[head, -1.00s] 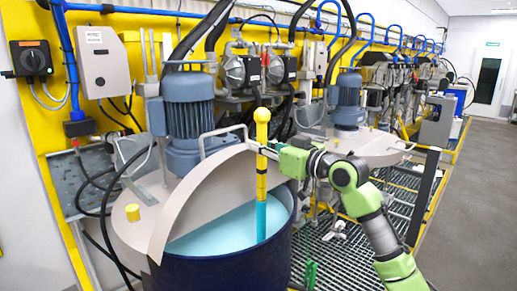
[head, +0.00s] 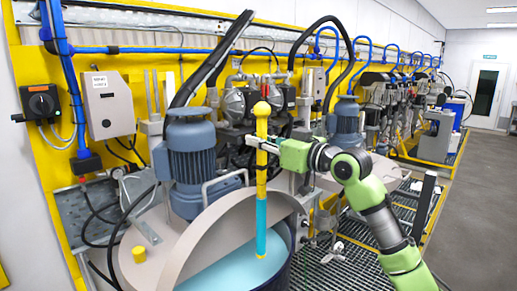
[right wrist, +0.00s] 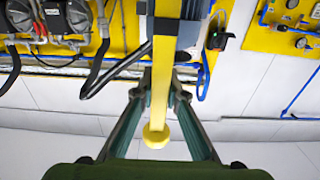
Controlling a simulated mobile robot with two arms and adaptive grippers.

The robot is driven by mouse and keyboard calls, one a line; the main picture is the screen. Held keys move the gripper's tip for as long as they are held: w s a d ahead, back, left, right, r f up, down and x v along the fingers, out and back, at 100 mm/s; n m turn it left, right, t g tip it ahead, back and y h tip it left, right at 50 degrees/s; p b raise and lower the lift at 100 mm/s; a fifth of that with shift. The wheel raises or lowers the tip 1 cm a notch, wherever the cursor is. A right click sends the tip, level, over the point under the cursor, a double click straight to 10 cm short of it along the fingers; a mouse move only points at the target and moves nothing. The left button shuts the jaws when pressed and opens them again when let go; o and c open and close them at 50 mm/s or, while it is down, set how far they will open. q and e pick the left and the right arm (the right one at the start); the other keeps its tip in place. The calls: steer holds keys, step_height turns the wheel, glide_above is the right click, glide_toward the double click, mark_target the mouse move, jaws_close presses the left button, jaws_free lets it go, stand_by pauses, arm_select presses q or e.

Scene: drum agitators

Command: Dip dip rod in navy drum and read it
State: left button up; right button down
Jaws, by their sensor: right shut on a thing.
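The dip rod (head: 261,190) stands nearly upright, yellow with a round knob on top and dark bands. Its lower part is coated light blue. My right gripper (head: 256,143) is shut on the rod below the knob. The right wrist view shows the rod (right wrist: 160,75) between its fingers (right wrist: 160,92). The navy drum (head: 284,276) is at the bottom, cut off by the frame. A beige half lid (head: 205,240) is raised on it, with light blue liquid (head: 230,272) inside. The rod's lower end appears at the liquid; I cannot tell whether it touches. My left gripper is not in view.
A blue-grey agitator motor (head: 190,165) stands close behind the opening, with a metal handle beside it. A yellow cap (head: 139,254) sits on the drum's left top. Another motor (head: 346,120) and drum are behind right. The grey floor (head: 470,220) at right is clear.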

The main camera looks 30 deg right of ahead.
steer(key=shift+r, duration=0.35)
steer(key=r+b+v, duration=0.1)
steer(key=b+v, duration=0.8)
steer(key=v, duration=0.8)
